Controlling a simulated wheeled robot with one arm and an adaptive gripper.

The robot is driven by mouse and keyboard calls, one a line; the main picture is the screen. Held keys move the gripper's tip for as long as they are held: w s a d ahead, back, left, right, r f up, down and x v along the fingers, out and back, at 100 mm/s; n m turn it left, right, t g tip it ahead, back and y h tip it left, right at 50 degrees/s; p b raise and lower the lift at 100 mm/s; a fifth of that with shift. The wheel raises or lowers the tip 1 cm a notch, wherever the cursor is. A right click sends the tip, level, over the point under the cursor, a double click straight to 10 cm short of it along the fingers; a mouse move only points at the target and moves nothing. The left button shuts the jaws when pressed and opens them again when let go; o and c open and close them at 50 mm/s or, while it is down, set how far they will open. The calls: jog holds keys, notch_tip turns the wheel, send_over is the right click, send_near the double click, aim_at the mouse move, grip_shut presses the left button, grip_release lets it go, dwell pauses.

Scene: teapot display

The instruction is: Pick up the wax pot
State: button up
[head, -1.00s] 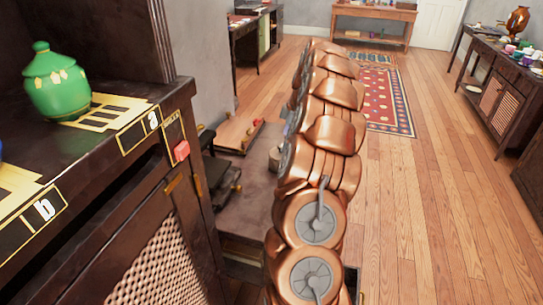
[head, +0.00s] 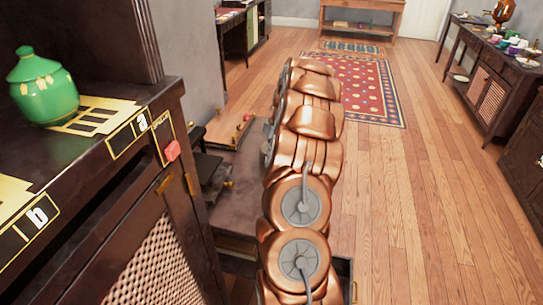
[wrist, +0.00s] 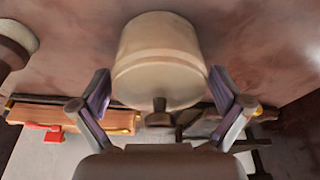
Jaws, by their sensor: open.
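A cream cylindrical pot with a small dark knob, apparently the wax pot (wrist: 160,55), fills the upper middle of the wrist view. My gripper (wrist: 160,97) is open, with one finger on each side of the pot's near, knobbed end. Small gaps seem to show between the fingers and the pot; I cannot tell whether either touches. In the head view my copper arm covers my gripper and the pot.
A low dark table (head: 238,185) lies left of my arm, with a wooden board (head: 228,128) on it. A dark cabinet (head: 150,255) with a green lidded jar (head: 45,88) stands close on the left. The wooden floor (head: 430,190) on the right is clear.

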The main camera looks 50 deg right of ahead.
jog(key=shift+c, duration=0.2)
jog(key=c, duration=1.3)
jog(key=shift+c, duration=0.3)
jog(key=shift+r, duration=0.15)
